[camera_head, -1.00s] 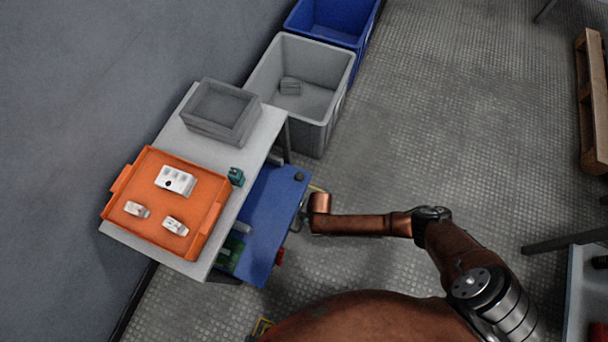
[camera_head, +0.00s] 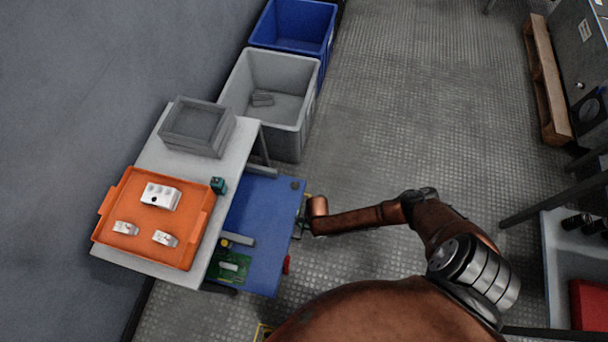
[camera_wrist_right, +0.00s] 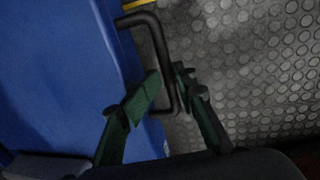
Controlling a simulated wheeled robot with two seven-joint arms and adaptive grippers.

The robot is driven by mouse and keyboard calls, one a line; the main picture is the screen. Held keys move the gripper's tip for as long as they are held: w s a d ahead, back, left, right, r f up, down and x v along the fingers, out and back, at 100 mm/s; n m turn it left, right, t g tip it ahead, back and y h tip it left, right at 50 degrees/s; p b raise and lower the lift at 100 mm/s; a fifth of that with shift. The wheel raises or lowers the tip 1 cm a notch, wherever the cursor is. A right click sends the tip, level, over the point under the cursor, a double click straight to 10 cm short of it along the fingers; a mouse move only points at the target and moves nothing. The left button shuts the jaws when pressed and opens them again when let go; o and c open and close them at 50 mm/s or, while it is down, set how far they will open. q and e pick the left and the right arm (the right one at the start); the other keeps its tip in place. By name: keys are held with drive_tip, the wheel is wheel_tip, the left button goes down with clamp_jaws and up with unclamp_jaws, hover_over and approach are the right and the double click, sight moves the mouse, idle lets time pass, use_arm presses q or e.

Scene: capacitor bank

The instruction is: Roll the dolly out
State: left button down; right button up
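The dolly is a low blue platform (camera_head: 262,215) partly under the white table, its right part sticking out over the floor. In the right wrist view its blue top (camera_wrist_right: 60,70) fills the left side. A black bent handle (camera_wrist_right: 157,42) stands out from its edge. My right gripper (camera_wrist_right: 169,78) has its fingers closed in on the handle's bar, one on each side. In the head view my right gripper (camera_head: 301,222) is at the dolly's right edge, partly hidden by the wrist. My left gripper is out of view.
On the dolly lie a green circuit board (camera_head: 232,267) and a grey bar (camera_head: 238,239). The white table (camera_head: 225,180) carries an orange tray (camera_head: 135,250) and grey crate (camera_head: 196,127). A grey bin (camera_head: 292,140) stands behind. Floor to the right is open.

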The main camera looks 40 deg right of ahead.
drive_tip(key=shift+d+r, duration=0.1)
drive_tip(key=shift+d, duration=0.15)
drive_tip(key=shift+s+d+r, duration=0.1)
drive_tip(key=shift+r, duration=0.35)
wheel_tip(320, 180, up, 11)
drive_tip(key=s+d, duration=0.1)
drive_tip(key=shift+s, duration=0.4)
drive_tip(key=shift+f, duration=0.1)
